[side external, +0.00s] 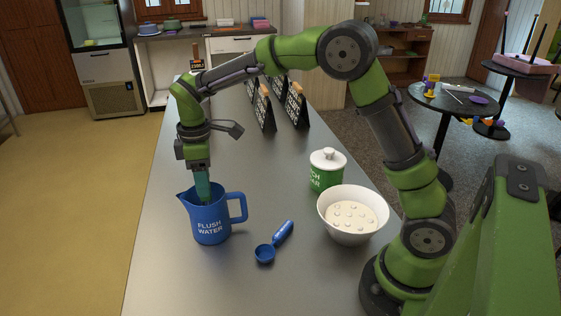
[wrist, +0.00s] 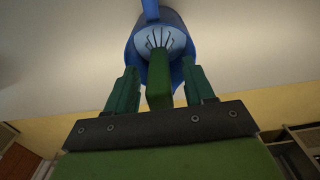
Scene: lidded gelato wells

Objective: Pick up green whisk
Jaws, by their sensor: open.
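The green whisk (wrist: 159,82) stands handle-up in the blue "FLUSH WATER" pitcher (side external: 211,226), and its dark wires run down inside the pitcher, which also shows in the wrist view (wrist: 131,50). My gripper (side external: 202,188) points down over the pitcher's mouth. In the wrist view my gripper (wrist: 159,72) is open, with one green finger on each side of the whisk handle. A gap shows between the handle and each finger. In the side view the fingers hide most or all of the handle.
A blue scoop (side external: 273,243) lies right of the pitcher on the grey counter (side external: 165,280). A white bowl (side external: 351,235) and a green canister with a white lid (side external: 327,173) stand farther right. Black sign boards (side external: 296,105) stand at the back. The counter's front left is clear.

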